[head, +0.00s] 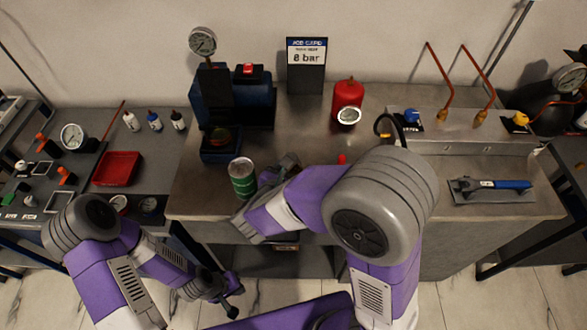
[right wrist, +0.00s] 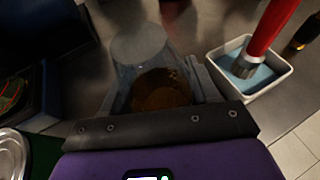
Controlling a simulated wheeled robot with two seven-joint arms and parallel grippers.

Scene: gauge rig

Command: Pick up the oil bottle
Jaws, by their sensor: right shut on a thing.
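My right gripper (right wrist: 160,88) is shut on a round, see-through thing with dark brown contents, which I take to be the oil bottle (right wrist: 160,97). The jaws hide much of its sides, and I cannot tell whether it touches the bench. In the head view my right gripper (head: 283,170) is over the front of the bench, just right of a green can (head: 243,182); the held bottle is not clear there. My left gripper (head: 230,302) hangs low in front of the bench, away from it; its jaw opening is unclear.
A blue pump unit with a gauge (head: 203,42) stands behind the can. A white dish (right wrist: 278,80) with blue contents and a red-handled tool (right wrist: 268,30) is close right of the gripper. A red cylinder (head: 349,92) stands at the back. The bench's right front holds a blue-handled tool (head: 500,185).

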